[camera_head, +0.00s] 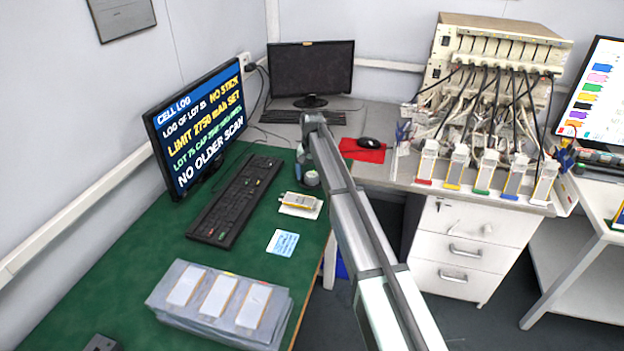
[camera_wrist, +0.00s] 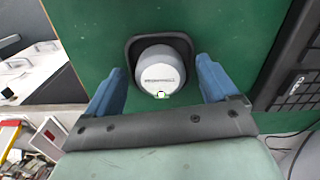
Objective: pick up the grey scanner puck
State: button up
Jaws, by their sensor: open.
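The grey scanner puck (camera_wrist: 160,68) is a round, light grey body with a small printed label and a green-lit spot near its lower edge. It sits on a dark square base (camera_wrist: 133,47) on the green mat. My gripper (camera_wrist: 161,75) is open, with one blue finger on each side of the puck in the wrist view. No finger clearly touches it, and I cannot tell how far the tips are above it. In the head view the puck (camera_head: 312,179) shows partly, below the end of my arm.
A keyboard (camera_head: 235,200) lies left of the puck, below a monitor (camera_head: 197,125). A pouch cell (camera_head: 299,201) and a pale blue card (camera_head: 283,242) lie nearer the front. Stacked pouch trays (camera_head: 217,303) fill the front. A red mouse pad (camera_head: 362,152) is right of my arm.

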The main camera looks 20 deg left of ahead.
aim_at(312, 174)
jog(key=c, duration=1.3)
jog(key=shift+r, duration=0.1)
notch_tip(312, 174, up, 10)
jog(key=shift+f, duration=4.95)
